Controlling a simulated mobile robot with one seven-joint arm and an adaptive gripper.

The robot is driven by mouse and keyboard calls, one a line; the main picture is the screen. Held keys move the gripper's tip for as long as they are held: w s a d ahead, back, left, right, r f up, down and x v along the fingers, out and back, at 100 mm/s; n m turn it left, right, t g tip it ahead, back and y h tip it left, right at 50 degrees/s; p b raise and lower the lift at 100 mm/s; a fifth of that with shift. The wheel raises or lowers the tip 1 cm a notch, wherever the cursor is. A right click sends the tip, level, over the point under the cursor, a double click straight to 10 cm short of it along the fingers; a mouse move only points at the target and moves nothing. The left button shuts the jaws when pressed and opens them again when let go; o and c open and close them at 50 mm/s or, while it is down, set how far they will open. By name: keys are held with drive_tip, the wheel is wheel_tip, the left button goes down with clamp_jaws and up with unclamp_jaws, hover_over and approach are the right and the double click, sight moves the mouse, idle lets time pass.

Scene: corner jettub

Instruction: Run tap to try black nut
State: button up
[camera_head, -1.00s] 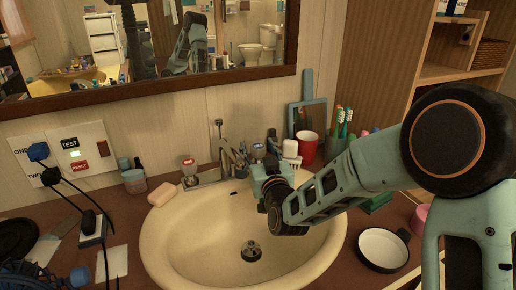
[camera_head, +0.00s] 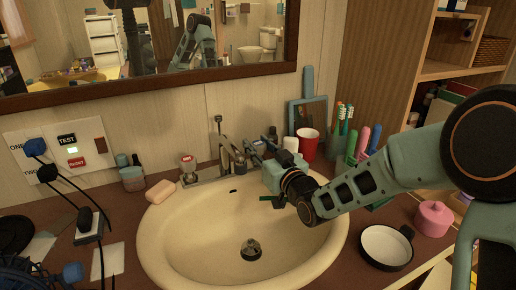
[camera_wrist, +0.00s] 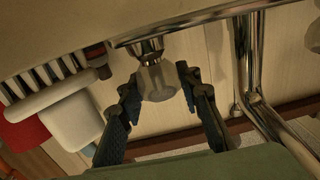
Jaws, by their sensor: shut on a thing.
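The metal tap (camera_head: 228,155) stands at the back of the cream basin (camera_head: 160,240). Its left knob (camera_head: 188,164) has a red top. My gripper (camera_head: 258,150) is at the right side of the tap, above the back right rim. In the wrist view, a pale faceted tap knob (camera_wrist: 158,82) on a metal stem sits between the two dark fingers of my gripper (camera_wrist: 156,78), which are shut on it. The curved metal spout (camera_wrist: 252,90) runs beside it. No water stream shows. I cannot make out which part is the black nut.
A dark drain stopper (camera_head: 250,250) sits in the basin. Soap (camera_head: 160,191) lies on the left rim. A red cup (camera_head: 307,145) and toothbrushes (camera_head: 346,120) stand behind my arm. A round white dish (camera_head: 386,247) and pink pot (camera_head: 433,219) are at the right. Cables (camera_head: 70,188) hang at the left.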

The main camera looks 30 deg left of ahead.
drive_tip(key=shift+r+n+g+y+p, duration=0.15)
drive_tip(key=shift+n+g+y+p, duration=0.15)
drive_tip(key=shift+n+g+y, duration=0.7)
drive_tip(key=shift+a+h, duration=0.1)
drive_tip(key=shift+h, duration=0.2)
drive_tip(key=o, duration=1.2)
drive_tip(key=shift+m+t+h, duration=0.3)
drive_tip(key=shift+m+t, duration=0.1)
drive_tip(key=shift+m, duration=0.1)
